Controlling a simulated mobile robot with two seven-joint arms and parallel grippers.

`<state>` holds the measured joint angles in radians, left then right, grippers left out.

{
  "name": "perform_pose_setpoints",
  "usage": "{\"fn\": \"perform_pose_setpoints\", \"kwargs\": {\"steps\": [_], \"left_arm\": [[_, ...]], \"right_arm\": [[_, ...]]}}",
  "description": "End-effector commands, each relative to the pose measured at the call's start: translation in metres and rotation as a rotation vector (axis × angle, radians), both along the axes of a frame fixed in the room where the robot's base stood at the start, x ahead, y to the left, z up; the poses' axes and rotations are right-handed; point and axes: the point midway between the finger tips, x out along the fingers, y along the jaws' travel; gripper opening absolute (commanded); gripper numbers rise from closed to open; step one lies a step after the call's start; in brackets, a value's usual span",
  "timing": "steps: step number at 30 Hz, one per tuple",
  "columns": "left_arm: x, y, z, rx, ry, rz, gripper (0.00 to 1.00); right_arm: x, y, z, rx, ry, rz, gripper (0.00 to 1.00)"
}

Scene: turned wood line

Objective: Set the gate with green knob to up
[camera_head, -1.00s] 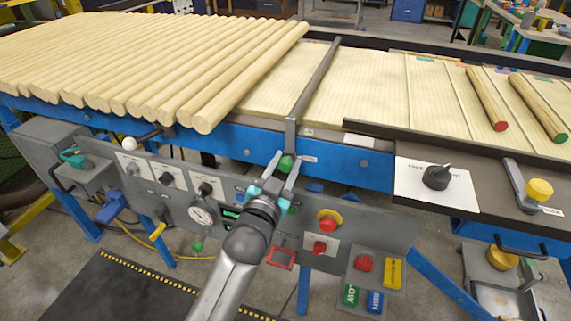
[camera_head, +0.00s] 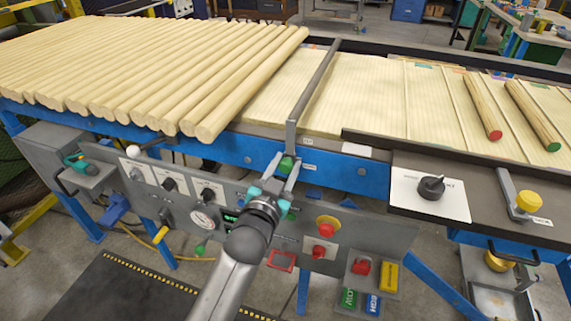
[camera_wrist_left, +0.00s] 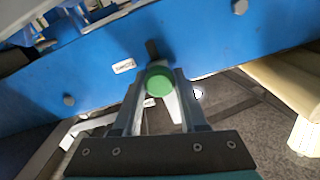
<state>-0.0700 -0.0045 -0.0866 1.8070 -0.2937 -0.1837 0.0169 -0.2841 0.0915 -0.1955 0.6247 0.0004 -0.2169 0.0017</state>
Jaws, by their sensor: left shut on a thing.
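The gate is a grey bar (camera_head: 315,82) lying across the slatted bed, with an arm at its near end running down to a green knob (camera_head: 287,163). The knob also shows as a round green disc in the left wrist view (camera_wrist_left: 159,80). My left gripper (camera_head: 281,170) is shut on the green knob, with a finger on either side, in front of the blue rail (camera_head: 235,148). A small label (camera_wrist_left: 124,65) sits on the rail left of the knob in the wrist view. My right gripper is not in view.
Many pale dowels (camera_head: 150,70) lie left of the gate. Two dowels with red (camera_head: 483,105) and green (camera_head: 534,115) ends lie to the right. A yellow knob (camera_head: 528,202) and a black dial (camera_head: 431,187) are at the right. A grey control panel (camera_head: 180,208) is below.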

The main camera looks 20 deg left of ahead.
Motion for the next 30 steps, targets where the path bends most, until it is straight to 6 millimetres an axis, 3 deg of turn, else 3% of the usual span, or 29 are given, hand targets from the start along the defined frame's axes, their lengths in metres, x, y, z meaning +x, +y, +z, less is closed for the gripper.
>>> {"fn": "perform_pose_setpoints", "kwargs": {"steps": [1,12,25,26,30], "left_arm": [[0.001,-0.001,0.017,-0.002,-0.017,-0.003,0.0],[0.002,-0.001,0.055,0.001,-0.022,-0.004,0.0],[0.002,-0.001,0.059,0.0,-0.027,-0.003,0.0],[0.002,-0.001,0.059,0.001,-0.027,-0.003,0.45],[0.002,-0.001,0.057,0.0,-0.021,-0.003,0.61]], "right_arm": [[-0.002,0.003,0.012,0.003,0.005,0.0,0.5],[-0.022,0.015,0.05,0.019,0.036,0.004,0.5],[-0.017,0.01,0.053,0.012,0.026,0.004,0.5],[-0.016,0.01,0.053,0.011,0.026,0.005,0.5],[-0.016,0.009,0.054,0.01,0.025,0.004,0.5]]}}
